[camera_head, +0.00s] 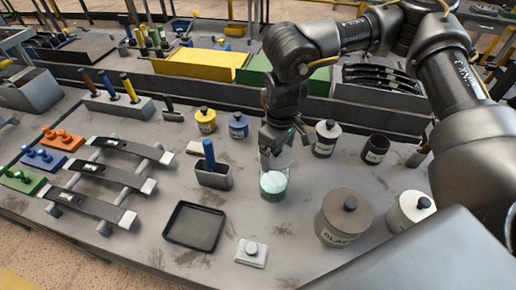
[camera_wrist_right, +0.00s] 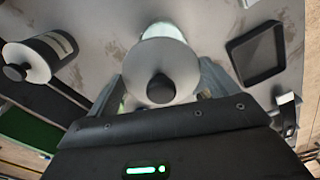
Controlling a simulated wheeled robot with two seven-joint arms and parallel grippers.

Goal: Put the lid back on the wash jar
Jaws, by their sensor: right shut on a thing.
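The wash jar (camera_head: 273,186) is a clear glass jar with pale green liquid, standing upright mid-table. My right gripper (camera_head: 275,152) is directly over its top, pointing down. In the right wrist view the gripper (camera_wrist_right: 163,88) is shut on the lid (camera_wrist_right: 165,68), a pale round disc with a black knob (camera_wrist_right: 160,88). Part of the jar (camera_wrist_right: 163,31) shows beyond the lid. My left gripper is not in view.
A grey holder (camera_head: 213,178) with a blue handle stands close left of the jar. A black tray (camera_head: 195,226) lies front left. A large lidded canister (camera_head: 343,219) stands front right, and a white one (camera_head: 326,140) behind right. Spring racks (camera_head: 92,207) fill the left.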

